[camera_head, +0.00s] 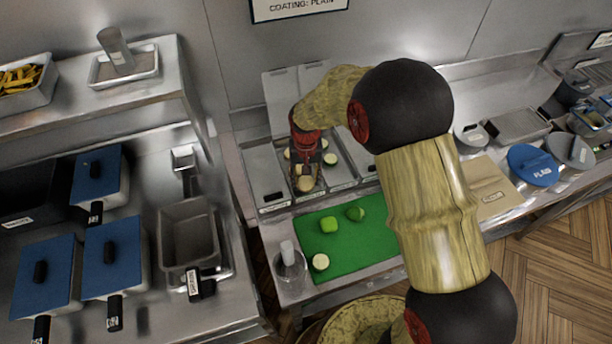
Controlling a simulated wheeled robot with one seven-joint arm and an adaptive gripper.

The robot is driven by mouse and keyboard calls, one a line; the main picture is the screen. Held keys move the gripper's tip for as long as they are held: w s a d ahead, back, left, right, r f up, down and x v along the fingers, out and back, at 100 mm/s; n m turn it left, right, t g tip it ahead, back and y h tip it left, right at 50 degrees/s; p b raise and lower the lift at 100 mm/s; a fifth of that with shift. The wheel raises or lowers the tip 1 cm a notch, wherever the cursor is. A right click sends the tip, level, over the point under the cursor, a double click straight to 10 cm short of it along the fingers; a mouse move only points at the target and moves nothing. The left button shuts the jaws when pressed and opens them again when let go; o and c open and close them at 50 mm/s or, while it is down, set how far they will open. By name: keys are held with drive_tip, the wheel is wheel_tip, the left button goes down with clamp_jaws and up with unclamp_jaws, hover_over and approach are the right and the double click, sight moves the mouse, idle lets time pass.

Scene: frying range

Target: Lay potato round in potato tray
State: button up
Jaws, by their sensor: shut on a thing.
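My gripper (304,171) points down over the row of metal trays on the counter, below the raised lid. It is shut on a tan potato round (305,185), which shows at its fingertips above the middle tray. The middle tray (322,186) is the likely potato tray, but I cannot read its label. Pale rounds (330,159) lie in it beside and behind the gripper. The gripper hides part of the tray, and I cannot tell whether the held round touches anything below.
A green board (342,263) in front carries two green pieces (329,225) and a pale green-edged round (320,262). A clear container (289,264) stands at its left. Blue-lidded fryers (115,255) are on the left. A blue lid (532,165) lies at right.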

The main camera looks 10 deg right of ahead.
drive_tip(key=shift+f+b, duration=0.3)
drive_tip(key=shift+f, duration=0.6)
drive_tip(key=o, duration=0.9)
